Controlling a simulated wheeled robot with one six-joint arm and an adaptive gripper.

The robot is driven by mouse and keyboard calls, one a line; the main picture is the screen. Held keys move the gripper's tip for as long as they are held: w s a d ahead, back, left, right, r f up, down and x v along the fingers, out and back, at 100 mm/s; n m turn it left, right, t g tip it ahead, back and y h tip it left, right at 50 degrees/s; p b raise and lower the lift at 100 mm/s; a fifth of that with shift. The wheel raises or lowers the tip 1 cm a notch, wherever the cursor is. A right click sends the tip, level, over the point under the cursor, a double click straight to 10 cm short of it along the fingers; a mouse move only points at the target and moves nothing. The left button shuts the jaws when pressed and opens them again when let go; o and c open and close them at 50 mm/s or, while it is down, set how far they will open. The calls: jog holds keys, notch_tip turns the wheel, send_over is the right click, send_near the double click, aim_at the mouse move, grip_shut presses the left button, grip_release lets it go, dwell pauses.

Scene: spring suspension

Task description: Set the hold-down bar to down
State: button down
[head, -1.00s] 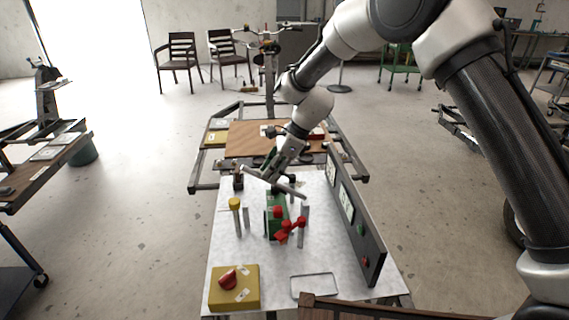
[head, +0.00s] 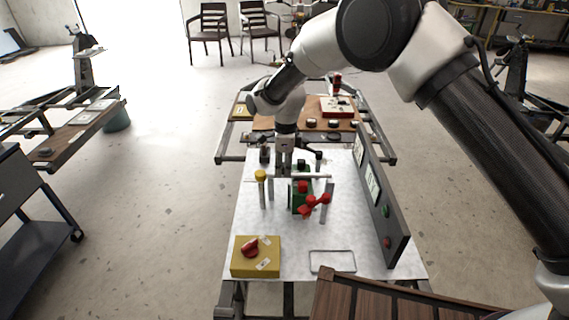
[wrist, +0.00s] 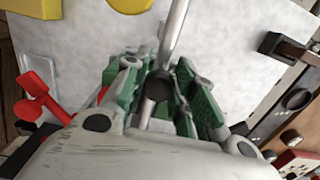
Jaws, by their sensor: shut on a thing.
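The hold-down bar (head: 314,177) is a thin grey rod on the white-topped bench. In the head view it lies about level, crossing above a green block (head: 294,197) near two upright grey posts, the left (head: 271,188) and the right (head: 328,204). Whether it rests on the posts I cannot tell. My gripper (head: 285,174) reaches down to the bar's left part. In the wrist view my gripper (wrist: 160,78) has its green-padded fingers on both sides of the bar (wrist: 175,30) and is shut on it. A dark round knob (wrist: 158,85) shows between the fingers.
A red lever (head: 313,205) stands in front of the block. A yellow-topped post (head: 261,177) is left of it. A yellow box with a red knob (head: 250,247) sits at the front left. A dark upright panel (head: 384,205) borders the right.

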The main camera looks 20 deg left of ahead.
jog(key=shift+a, duration=0.15)
jog(key=c, duration=1.2)
grip_release()
jog(key=shift+o, duration=0.2)
notch_tip(320, 180, up, 12)
jog(key=shift+d, duration=0.35)
